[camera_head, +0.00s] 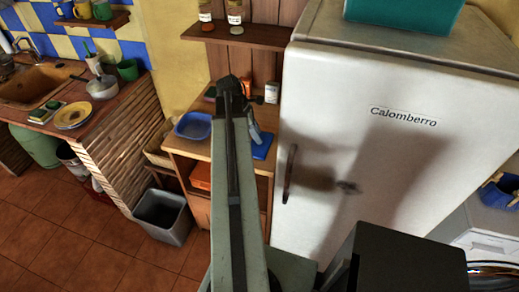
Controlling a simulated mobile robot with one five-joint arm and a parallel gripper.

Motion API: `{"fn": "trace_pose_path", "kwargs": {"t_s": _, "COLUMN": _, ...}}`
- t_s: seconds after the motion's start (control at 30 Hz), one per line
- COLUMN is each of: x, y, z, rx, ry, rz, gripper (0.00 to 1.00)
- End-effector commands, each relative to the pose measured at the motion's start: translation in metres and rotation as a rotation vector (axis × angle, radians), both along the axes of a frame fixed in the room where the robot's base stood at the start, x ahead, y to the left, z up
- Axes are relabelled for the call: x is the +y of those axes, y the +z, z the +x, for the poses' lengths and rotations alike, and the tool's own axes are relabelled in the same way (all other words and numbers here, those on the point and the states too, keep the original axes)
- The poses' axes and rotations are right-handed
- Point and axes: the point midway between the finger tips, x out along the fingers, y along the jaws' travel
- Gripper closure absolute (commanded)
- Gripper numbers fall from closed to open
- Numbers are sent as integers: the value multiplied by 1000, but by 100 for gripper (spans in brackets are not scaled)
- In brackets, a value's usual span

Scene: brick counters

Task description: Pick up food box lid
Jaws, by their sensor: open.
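A flat blue piece (264,146), which looks like the food box lid, lies on the small wooden cabinet just right of my arm; its left part is hidden behind the arm. An open blue food box (193,126) sits on the same cabinet top, left of my arm. My gripper (229,84) is the dark end of my raised arm, in front of the cabinet's back. It is open, and nothing shows held in it. A pale blue-grey item (255,131) stands at the lid's upper left edge, partly hidden by the arm.
A white fridge (400,150) stands close on the right. A jar (271,92) stands at the cabinet's back, below a wall shelf (240,36) with two jars. A grey bin (162,215) is on the floor at left. The sink counter (95,115) is farther left.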

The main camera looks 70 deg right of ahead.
Motion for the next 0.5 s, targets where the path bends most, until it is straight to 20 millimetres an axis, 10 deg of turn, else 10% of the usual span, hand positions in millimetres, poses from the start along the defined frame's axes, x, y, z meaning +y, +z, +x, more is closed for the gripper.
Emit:
{"fn": "trace_pose_path", "kwargs": {"t_s": 0.33, "x": -4, "y": -22, "z": -7, "rx": 0, "ry": 0, "rz": -1, "gripper": 55}}
{"fn": "trace_pose_path", "kwargs": {"t_s": 0.5, "x": -3, "y": -21, "z": -7, "rx": 0, "ry": 1, "rz": 0, "gripper": 99}}
